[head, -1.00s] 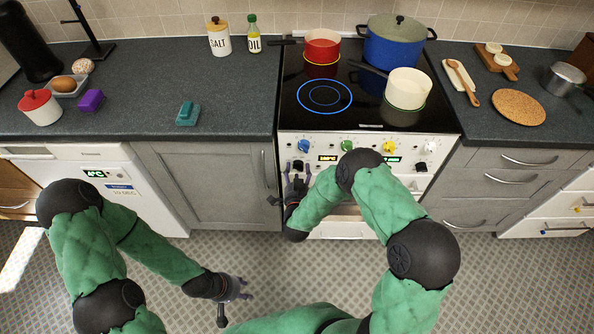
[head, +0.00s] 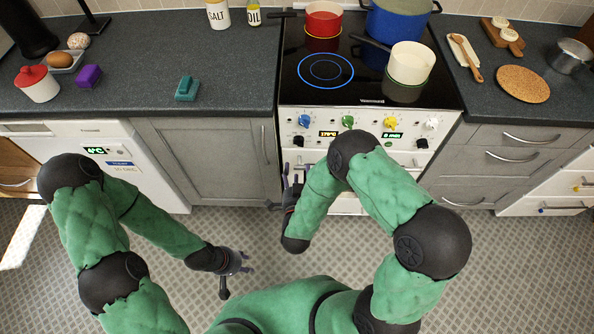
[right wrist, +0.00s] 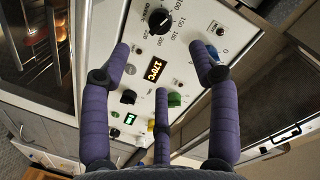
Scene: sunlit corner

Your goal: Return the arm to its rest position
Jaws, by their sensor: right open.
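My right gripper (head: 286,180) is at the end of the green arm with dark joints, in front of the oven's upper front. In the right wrist view its purple fingers (right wrist: 158,90) are spread open with nothing between them, facing the control panel (right wrist: 190,60). My left gripper (head: 240,264) hangs low over the floor at left of centre in the head view. Its fingers look spread apart and empty. Both arms are bent at the elbow.
The stove (head: 325,95) carries a red pot (head: 322,20), a blue pot (head: 400,25) and a white pan (head: 411,63). Knobs (head: 347,122) line its front. Counters (head: 140,85) with small items flank it. The tiled floor (head: 270,262) between the arms and cabinets is clear.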

